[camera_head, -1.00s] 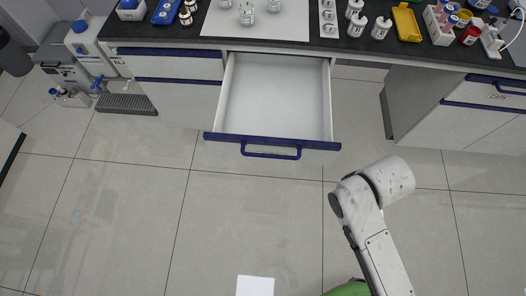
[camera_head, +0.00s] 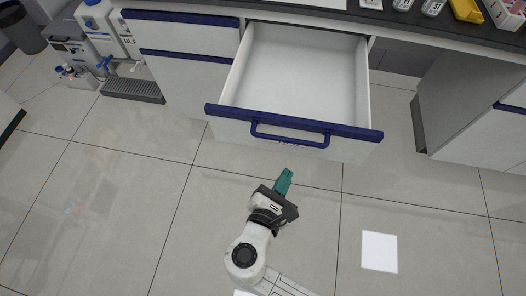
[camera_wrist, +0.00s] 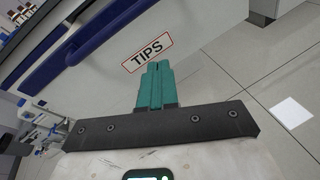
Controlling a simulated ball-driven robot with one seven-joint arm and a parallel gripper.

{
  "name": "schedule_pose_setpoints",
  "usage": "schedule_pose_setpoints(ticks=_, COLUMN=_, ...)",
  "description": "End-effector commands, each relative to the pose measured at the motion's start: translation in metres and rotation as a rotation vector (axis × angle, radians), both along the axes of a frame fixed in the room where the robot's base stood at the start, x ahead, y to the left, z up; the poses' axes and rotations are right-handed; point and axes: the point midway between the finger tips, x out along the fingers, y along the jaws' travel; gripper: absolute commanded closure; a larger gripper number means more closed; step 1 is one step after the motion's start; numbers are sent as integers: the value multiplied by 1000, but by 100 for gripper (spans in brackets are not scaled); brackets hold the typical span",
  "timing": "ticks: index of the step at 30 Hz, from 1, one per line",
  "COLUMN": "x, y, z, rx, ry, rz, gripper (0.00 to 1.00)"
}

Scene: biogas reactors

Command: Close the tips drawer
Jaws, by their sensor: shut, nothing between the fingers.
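The tips drawer (camera_head: 305,75) is pulled out from under the bench and looks empty inside. Its white front has a blue top edge and a blue bar handle (camera_head: 290,137). In the wrist view, the drawer front (camera_wrist: 205,28) carries a red-framed label (camera_wrist: 147,52) reading TIPS, and the blue handle (camera_wrist: 112,30) runs above it. My gripper (camera_head: 287,174) has teal fingers and is shut and empty, just in front of and below the handle. In the wrist view, the teal fingertips (camera_wrist: 157,66) point at the drawer front just under the label. I cannot tell whether they touch it.
Closed drawers (camera_head: 185,40) sit left of the open one. A dispenser with a grated tray (camera_head: 133,88) stands further left. A grey cabinet side (camera_head: 440,100) is at the right. Tiled floor in front is clear, with a white square (camera_head: 379,252) on it.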

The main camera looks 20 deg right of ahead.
Motion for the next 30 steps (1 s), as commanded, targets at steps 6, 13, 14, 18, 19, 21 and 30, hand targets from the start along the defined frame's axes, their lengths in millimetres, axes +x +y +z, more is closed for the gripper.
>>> schedule_pose_setpoints(ticks=6, x=2, y=67, z=-18, rx=-305, ry=3, rz=218, gripper=100)
schedule_pose_setpoints(ticks=13, x=4, y=83, z=-16, rx=-394, ry=-1, rz=269, gripper=100)
schedule_pose_setpoints(ticks=14, x=7, y=81, z=-16, rx=-395, ry=-1, rz=268, gripper=100)
schedule_pose_setpoints(ticks=18, x=24, y=69, z=-16, rx=-392, ry=-1, rz=264, gripper=100)
schedule_pose_setpoints(ticks=19, x=29, y=67, z=-16, rx=-392, ry=-1, rz=265, gripper=100)
schedule_pose_setpoints(ticks=21, x=42, y=60, z=-16, rx=-391, ry=-2, rz=263, gripper=100)
schedule_pose_setpoints(ticks=30, x=91, y=31, z=-16, rx=-390, ry=0, rz=264, gripper=100)
